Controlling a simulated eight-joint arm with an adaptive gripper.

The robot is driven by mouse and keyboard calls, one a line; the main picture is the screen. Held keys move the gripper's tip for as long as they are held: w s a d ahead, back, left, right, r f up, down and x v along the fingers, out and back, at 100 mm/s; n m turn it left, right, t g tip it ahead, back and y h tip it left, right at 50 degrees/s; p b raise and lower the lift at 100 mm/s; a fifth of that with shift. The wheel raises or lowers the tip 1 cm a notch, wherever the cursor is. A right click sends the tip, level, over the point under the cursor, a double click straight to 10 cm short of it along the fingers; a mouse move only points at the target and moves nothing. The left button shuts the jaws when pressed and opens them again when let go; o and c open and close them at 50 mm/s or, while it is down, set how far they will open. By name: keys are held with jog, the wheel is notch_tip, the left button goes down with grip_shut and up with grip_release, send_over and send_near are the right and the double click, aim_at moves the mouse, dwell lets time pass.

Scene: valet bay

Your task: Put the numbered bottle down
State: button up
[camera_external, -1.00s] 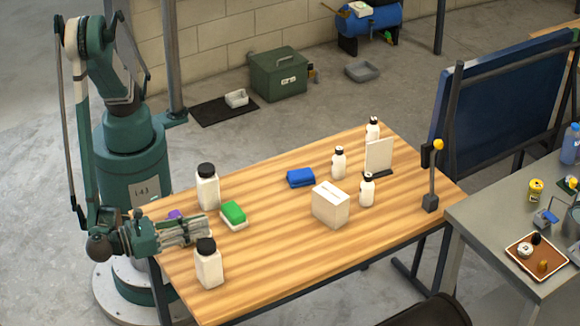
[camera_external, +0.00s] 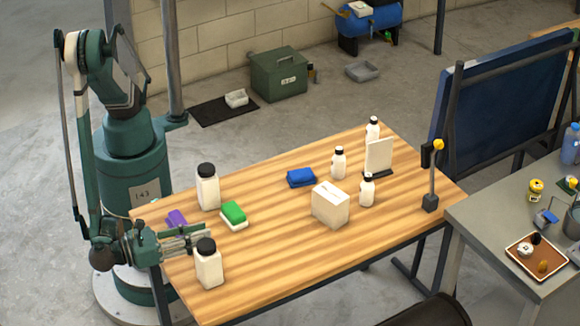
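Several white bottles with black caps stand upright on the wooden table; no number can be read on any. A large bottle (camera_external: 208,267) stands at the near left edge, and another large bottle (camera_external: 208,190) stands further back. Smaller bottles stand at the right: one (camera_external: 338,164) left of the white panel, one (camera_external: 367,191) in front of it and one (camera_external: 373,131) behind it. I cannot tell whether the fingers are open or touch that bottle.
A green-and-white sponge (camera_external: 233,214), a purple item (camera_external: 177,219), a blue item (camera_external: 301,177) and a white box (camera_external: 330,206) lie on the table (camera_external: 270,250). A white panel (camera_external: 379,156) and a post (camera_external: 433,180) stand at the right. The front middle is clear.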

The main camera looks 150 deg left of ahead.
jog(key=shift+o, duration=0.2)
jog(key=shift+r, duration=0.1)
jog(key=shift+d, duration=0.15)
jog(key=s+d+p, duration=0.1)
jog(key=d+p, duration=0.1)
jog(key=d, duration=0.5)
jog(key=shift+s+d, duration=0.1)
dwell(0.6)
jog(key=o, duration=0.4)
jog(key=shift+r, duration=0.1)
